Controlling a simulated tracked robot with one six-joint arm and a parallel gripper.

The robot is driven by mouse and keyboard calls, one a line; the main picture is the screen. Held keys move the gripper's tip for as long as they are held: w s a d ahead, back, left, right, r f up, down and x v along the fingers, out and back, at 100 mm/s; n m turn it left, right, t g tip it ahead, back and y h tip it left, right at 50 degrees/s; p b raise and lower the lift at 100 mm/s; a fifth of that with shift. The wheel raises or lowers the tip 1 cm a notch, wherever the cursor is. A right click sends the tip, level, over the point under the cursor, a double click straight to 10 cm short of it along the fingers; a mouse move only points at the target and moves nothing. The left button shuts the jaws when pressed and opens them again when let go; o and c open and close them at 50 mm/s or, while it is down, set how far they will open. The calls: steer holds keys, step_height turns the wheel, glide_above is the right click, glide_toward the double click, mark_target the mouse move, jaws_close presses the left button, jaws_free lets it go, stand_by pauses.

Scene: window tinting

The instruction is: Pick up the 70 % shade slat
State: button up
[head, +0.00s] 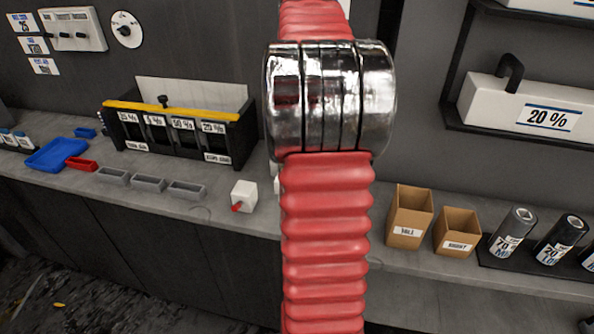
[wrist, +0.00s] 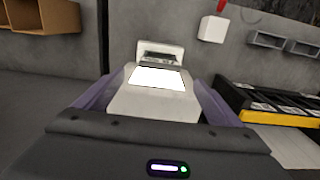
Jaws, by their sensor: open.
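A black slat rack (head: 230,145) with a yellow bar stands on the counter at left in the head view. Its front labels seem to read 35, 5, 50 and 20 %; I cannot make out a 70 % slat. The rack also shows at the right edge of the wrist view (wrist: 275,119), to the right of my gripper. My gripper (wrist: 158,82) is open, its purple fingers apart. A white piece with a bright panel shows between them; I cannot tell whether it is part of my gripper. The head view does not show the gripper.
Grey trays (head: 148,183) and a white box with a red tip (head: 244,195) sit in front of the rack. Blue trays (head: 55,154) lie left. Two brown boxes (head: 409,217) (head: 457,231) and dark canisters (head: 513,233) stand right. My red arm blocks the middle.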

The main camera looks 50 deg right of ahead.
steer(key=shift+f, duration=4.35)
step_height(320, 180, down, 5)
steer(key=shift+s+a+f, duration=0.1)
steer(key=c, duration=1.2)
steer(key=shift+o, duration=0.2)
step_height(320, 180, up, 10)
steer(key=shift+r, duration=0.1)
